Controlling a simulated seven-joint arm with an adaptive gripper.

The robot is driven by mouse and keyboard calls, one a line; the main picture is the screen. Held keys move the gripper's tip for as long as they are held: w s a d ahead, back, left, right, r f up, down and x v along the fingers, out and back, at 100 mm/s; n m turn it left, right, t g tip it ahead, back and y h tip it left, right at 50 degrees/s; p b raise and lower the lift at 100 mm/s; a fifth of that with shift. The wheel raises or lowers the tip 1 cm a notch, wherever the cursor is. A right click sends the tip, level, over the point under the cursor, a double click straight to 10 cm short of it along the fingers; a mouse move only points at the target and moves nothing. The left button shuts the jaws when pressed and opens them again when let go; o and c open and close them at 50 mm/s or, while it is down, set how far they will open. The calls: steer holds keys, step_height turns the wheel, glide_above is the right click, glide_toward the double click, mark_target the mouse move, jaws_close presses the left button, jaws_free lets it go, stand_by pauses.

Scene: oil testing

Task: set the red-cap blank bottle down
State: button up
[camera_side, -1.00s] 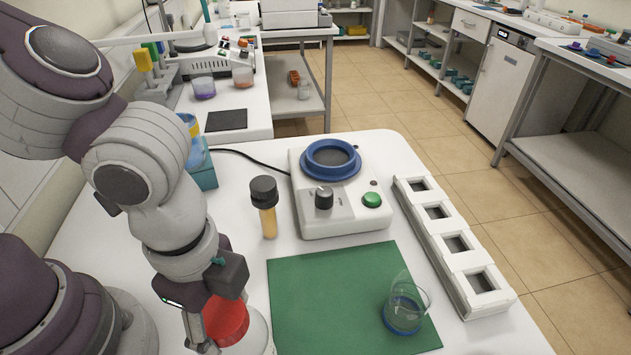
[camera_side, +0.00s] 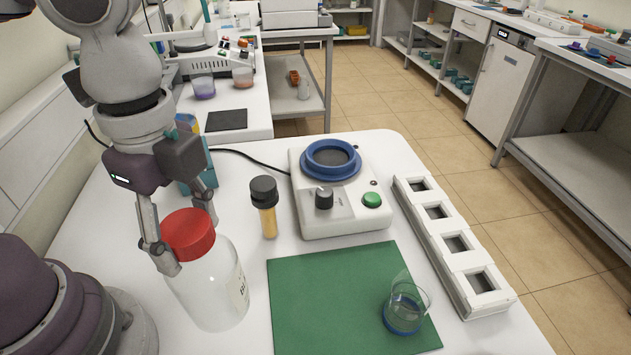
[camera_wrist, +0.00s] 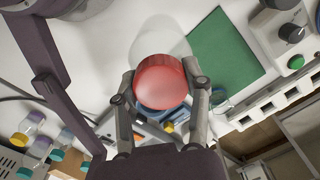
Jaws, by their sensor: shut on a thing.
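The red-cap blank bottle (camera_side: 212,290) is a large clear bottle with a red cap (camera_side: 190,233) and a partly visible label. It is at the lower left of the side view, left of the green mat. It looks nearly upright, slightly tilted. My gripper (camera_side: 190,245) is shut on it at the red cap, one finger on each side. The side view does not clearly show whether its base touches the white table. In the wrist view the red cap (camera_wrist: 161,81) sits between my fingers (camera_wrist: 160,92), with the clear body beyond it.
A green mat (camera_side: 330,300) lies right of the bottle, with a glass beaker (camera_side: 404,308) on it. A black-capped amber vial (camera_side: 266,208) stands behind the mat. Further back are a blue-ringed device (camera_side: 340,195) and a white slotted rack (camera_side: 450,245) at right.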

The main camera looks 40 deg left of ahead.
steer(key=shift+w+a+f, duration=0.65)
steer(key=shift+w+f, duration=0.1)
steer(key=shift+w, duration=0.15)
steer(key=w+d+f, duration=0.5)
steer(key=w+d, duration=0.2)
steer(key=w, duration=0.5)
steer(key=shift+d, duration=0.3)
steer(key=shift+f, duration=0.1)
steer(key=o, duration=1.2)
